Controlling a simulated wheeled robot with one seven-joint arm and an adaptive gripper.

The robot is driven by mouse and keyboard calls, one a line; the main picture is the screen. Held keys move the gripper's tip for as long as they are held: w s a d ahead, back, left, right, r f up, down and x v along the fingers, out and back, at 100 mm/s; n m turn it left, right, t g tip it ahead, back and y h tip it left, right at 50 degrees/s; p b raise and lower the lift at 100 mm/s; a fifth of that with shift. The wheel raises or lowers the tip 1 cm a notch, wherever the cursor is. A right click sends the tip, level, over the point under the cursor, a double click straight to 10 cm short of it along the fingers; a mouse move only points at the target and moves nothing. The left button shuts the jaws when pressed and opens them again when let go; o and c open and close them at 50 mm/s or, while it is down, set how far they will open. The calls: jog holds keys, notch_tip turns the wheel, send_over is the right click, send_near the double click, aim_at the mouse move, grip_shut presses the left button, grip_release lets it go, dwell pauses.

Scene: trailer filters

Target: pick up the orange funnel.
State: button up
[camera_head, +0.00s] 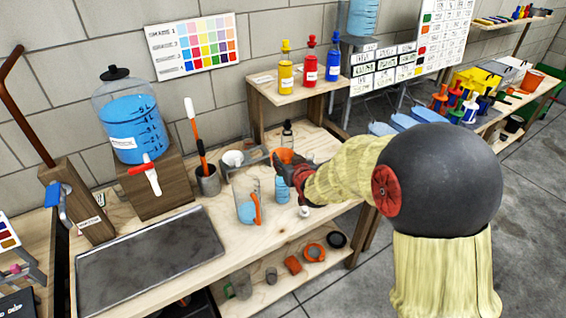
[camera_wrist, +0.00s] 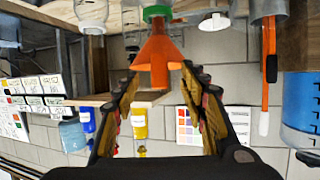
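The orange funnel (camera_head: 283,155) is at the back of the workbench, just beyond my gripper (camera_head: 290,172) and partly hidden by it in the head view. The wrist view is upside down. In it the orange funnel (camera_wrist: 158,57) lies between the two fingers of my gripper (camera_wrist: 157,75), with a clear gap on both sides. My gripper is open, and neither finger visibly touches the funnel. A green piece (camera_wrist: 157,13) shows against the funnel's far end in the wrist view.
Close by stand a white funnel (camera_head: 232,158), a dark dropper bottle (camera_head: 287,134), a beaker of blue liquid (camera_head: 246,211) and a cup with long tools (camera_head: 207,181). A large blue jug (camera_head: 133,125) and a metal tray (camera_head: 150,258) are farther left. Colored bottles stand on a raised shelf (camera_head: 300,91).

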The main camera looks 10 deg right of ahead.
jog(key=c, duration=1)
grip_shut()
